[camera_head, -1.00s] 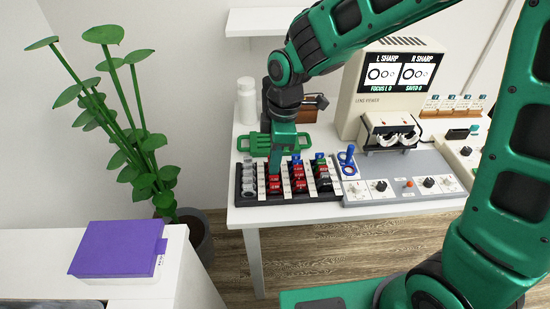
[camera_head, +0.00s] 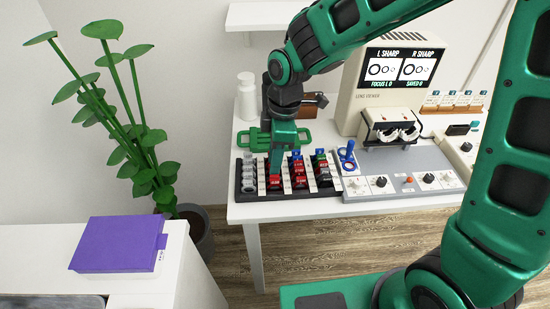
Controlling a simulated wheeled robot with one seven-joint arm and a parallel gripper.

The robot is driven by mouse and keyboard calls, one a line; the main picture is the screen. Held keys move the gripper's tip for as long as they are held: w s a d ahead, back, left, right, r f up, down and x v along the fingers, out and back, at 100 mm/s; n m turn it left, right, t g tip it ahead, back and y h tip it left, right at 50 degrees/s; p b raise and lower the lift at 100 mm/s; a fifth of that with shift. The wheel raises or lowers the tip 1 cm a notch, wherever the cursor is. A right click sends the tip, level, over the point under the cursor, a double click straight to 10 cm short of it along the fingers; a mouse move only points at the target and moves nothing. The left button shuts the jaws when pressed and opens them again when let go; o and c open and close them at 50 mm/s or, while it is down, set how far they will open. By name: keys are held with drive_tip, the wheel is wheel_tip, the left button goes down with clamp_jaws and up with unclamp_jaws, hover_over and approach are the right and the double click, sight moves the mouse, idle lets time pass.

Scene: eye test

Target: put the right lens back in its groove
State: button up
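The black lens rack (camera_head: 236,190) stands at the front left of the white table. It holds several small lenses in columns: clear ones at the left, then red ones (camera_head: 299,178), with blue, green and dark ones further right. My gripper (camera_head: 275,170) points straight down over the rack's second column, at or just above a red lens (camera_head: 274,183). Its fingers overlap in this view, so I cannot tell whether they are open or grip that lens. The lens viewer (camera_head: 385,104) behind shows "L SHARP" and "R SHARP" on its screen. The groove is not clearly visible.
Right of the rack is a grey control panel (camera_head: 400,165) with knobs and a blue-handled piece (camera_head: 347,154). A purple box (camera_head: 118,243) lies on the left counter.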

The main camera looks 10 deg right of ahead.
wheel_tip(320, 180, up, 11)
drive_tip(key=d, duration=0.1)
drive_tip(key=shift+w+d+f, duration=0.15)
drive_tip(key=shift+f, duration=0.05)
idle(0.5)
drive_tip(key=s+d+m+h, duration=0.1)
drive_tip(key=s+d+m, duration=0.2)
drive_tip(key=d+m, duration=0.5)
drive_tip(key=s+d+m, duration=0.2)
drive_tip(key=d+m, duration=0.1)
drive_tip(key=d, duration=1)
drive_tip(key=s+d+f+m, duration=0.1)
drive_tip(key=s+d+m, duration=1.2)
drive_tip(key=s, duration=0.3)
drive_tip(key=shift+f, duration=0.35)
